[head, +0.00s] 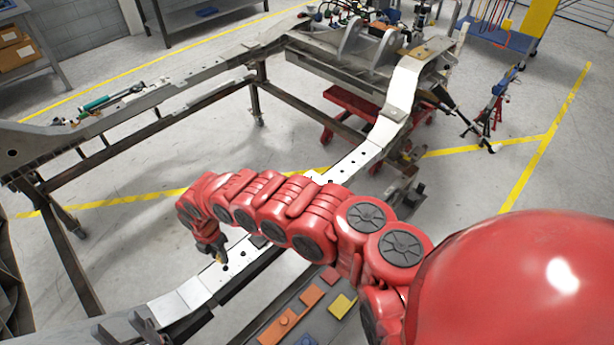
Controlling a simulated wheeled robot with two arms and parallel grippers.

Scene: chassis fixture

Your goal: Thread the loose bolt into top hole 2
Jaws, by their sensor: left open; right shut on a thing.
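My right arm reaches in from the right, and its dark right gripper (216,255) points down over the near white chassis rail (192,291). The gripper is shut on the loose bolt (219,261), which shows only as a small brassy piece at the fingertips. The bolt is just above or at the rail's top face, beside a dark hole (226,268); I cannot tell whether it touches. More dark holes run along the rail, partly hidden by my arm. I cannot tell which is top hole 2. My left gripper is not in view.
A tray below the rail holds orange blocks (311,295) and a yellow block (343,306). The far rail carries a green tool (97,103). A red jack (352,104) stands under the frame. Open floor lies between the rails.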

